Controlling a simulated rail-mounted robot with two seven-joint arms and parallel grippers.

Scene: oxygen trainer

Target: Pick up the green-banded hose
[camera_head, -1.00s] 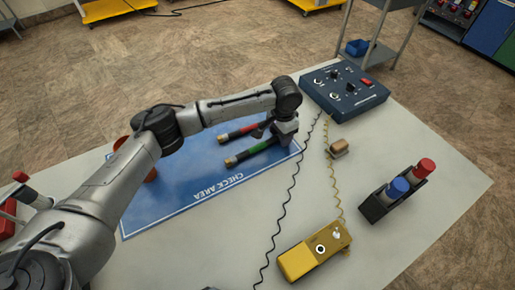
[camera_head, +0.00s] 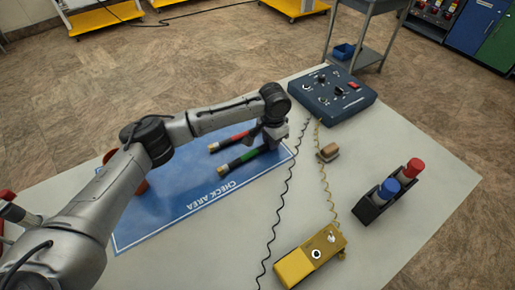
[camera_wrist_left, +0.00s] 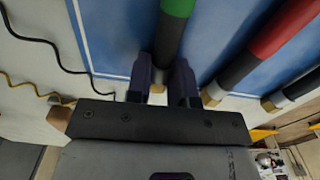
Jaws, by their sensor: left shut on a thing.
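The green-banded hose (camera_head: 240,159) is dark, with a green band and brass-coloured ends, and lies along the blue check-area mat (camera_head: 190,195). My left gripper (camera_head: 272,139) is at its right end. In the left wrist view, the two fingers of my left gripper (camera_wrist_left: 170,85) are closed on either side of the green-banded hose (camera_wrist_left: 171,42), near its brass end. I cannot tell whether the hose touches the mat. The red-banded hose (camera_head: 230,142) lies beside it and also shows in the wrist view (camera_wrist_left: 272,40). My right gripper is out of view.
A blue control box (camera_head: 330,95) stands at the back. A tan block (camera_head: 328,152), a yellow device (camera_head: 310,257) and a black holder with blue and red cylinders (camera_head: 378,205) are to the right. Coiled cords cross the table. Another dark hose (camera_wrist_left: 298,88) shows at the wrist view's right.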

